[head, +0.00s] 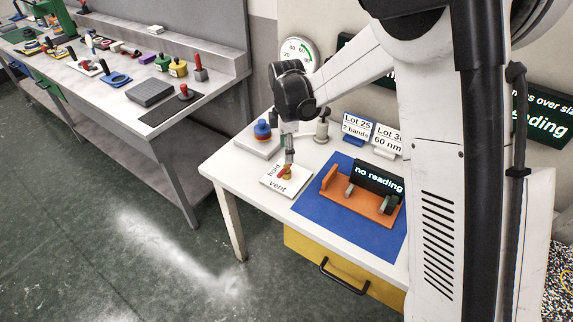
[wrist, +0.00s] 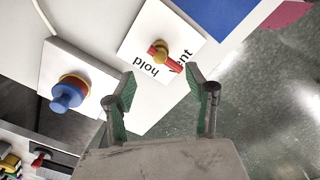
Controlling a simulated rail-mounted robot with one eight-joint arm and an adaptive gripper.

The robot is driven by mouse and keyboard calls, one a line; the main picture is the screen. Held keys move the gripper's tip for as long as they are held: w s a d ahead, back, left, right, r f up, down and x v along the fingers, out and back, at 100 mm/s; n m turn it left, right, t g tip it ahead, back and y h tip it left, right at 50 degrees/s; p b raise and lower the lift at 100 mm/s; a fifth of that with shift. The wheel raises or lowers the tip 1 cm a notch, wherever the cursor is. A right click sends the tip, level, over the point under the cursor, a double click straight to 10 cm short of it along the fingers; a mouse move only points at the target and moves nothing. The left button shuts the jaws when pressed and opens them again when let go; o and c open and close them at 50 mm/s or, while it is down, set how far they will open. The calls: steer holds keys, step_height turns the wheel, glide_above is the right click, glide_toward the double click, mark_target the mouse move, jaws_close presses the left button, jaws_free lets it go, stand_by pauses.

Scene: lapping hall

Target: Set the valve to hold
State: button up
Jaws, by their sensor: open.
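The valve (head: 287,174) stands on a white plate (head: 271,181) near the left edge of the white table. It has a brass-coloured body and a red lever. The red lever slants there, and one end partly covers the start of "vent". My gripper (wrist: 162,79) is open and empty, with its fingertips apart on either side of the valve's line. In the head view my gripper (head: 289,151) hangs just above the valve and partly hides it.
A blue and red knob on a white base (head: 252,146) stands behind the valve; it also shows in the wrist view (wrist: 67,94). An orange cradle (head: 343,196) with a "no reading" display lies on a blue mat (head: 310,208) to the right. Lot signs (head: 357,128) stand behind.

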mark_target(286, 166)
step_height(286, 166, down, 7)
stand_by(0.3)
jaws_close()
stand_by(0.4)
